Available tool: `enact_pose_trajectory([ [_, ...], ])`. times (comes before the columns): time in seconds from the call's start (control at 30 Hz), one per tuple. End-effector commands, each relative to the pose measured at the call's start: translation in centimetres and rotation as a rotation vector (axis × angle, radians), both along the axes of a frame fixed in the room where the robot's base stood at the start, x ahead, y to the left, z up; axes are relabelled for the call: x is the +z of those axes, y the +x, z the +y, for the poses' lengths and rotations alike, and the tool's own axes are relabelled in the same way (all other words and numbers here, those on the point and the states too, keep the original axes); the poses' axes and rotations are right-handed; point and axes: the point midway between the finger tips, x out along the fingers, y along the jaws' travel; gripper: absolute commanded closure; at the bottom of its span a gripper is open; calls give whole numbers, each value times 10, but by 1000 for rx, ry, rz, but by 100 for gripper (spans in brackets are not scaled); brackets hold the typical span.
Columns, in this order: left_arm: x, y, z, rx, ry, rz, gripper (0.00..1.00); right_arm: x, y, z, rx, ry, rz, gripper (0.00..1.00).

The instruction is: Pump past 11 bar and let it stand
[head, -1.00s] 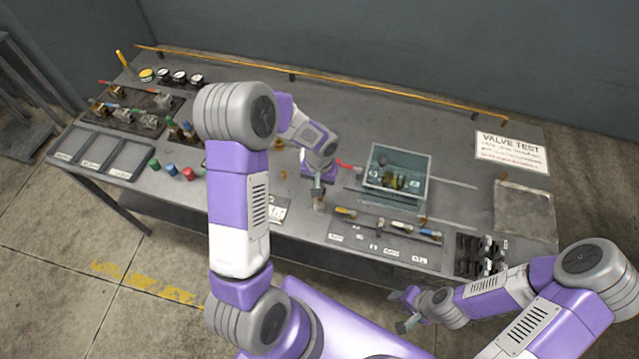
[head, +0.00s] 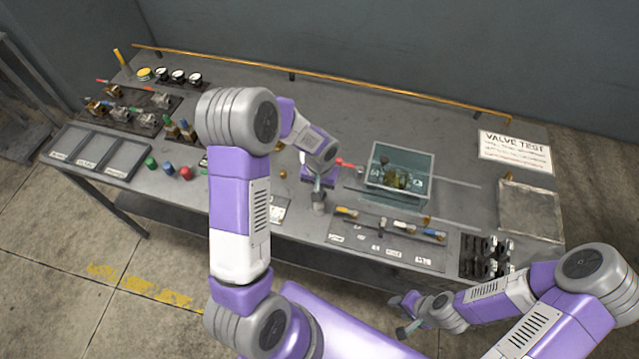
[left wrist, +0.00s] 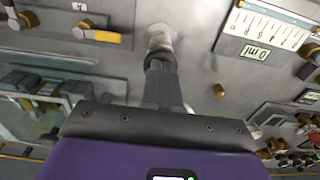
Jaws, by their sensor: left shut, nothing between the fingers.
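My left gripper (head: 319,196) is shut and empty, pointing down over the middle of the bench. In the left wrist view its closed fingers (left wrist: 162,72) meet or nearly meet a short pale grey cylindrical post (left wrist: 160,42); I cannot tell whether they touch. A panel with a scale and a small digital display (left wrist: 255,52) shows there; its digits are inverted and unclear. Round pressure gauges (head: 178,76) stand at the back left, too small to read. My right gripper (head: 402,314) is open and empty in front of the bench.
A clear-walled tank (head: 400,180) with things inside stands right of my left gripper, a red-handled part (head: 346,164) beside it. Valves (head: 125,105) and empty trays (head: 98,153) fill the left. A VALVE TEST sign (head: 515,152) lies at the right. The back middle is clear.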

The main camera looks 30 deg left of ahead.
Motion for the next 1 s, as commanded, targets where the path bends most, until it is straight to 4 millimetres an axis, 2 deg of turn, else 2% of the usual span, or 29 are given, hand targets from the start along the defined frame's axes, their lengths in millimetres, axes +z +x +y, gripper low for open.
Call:
enact_pose_trajectory([
  [0.13, 13, -4, -2, -2, -1, 10, 100, 11, 0, 0, 0, 0, 0, 60],
  [0.3, 49, -2, -3, -3, 0, 2, 100, 33, 0, 0, 0, 0, 0, 60],
  [0.4, 71, -1, -3, -3, 0, -5, 100, 25, 0, 0, 0, 0, 0, 60],
  [0.63, 118, -2, -3, -3, 0, -4, 100, 24, 0, 0, 0, 0, 0, 60],
  [0.8, 136, -2, -3, -4, 1, -2, 100, 24, 0, 0, 0, 0, 0, 60],
  [1.0, 141, -3, -3, -4, 0, 0, 100, 24, 0, 0, 0, 0, 0, 60],
])
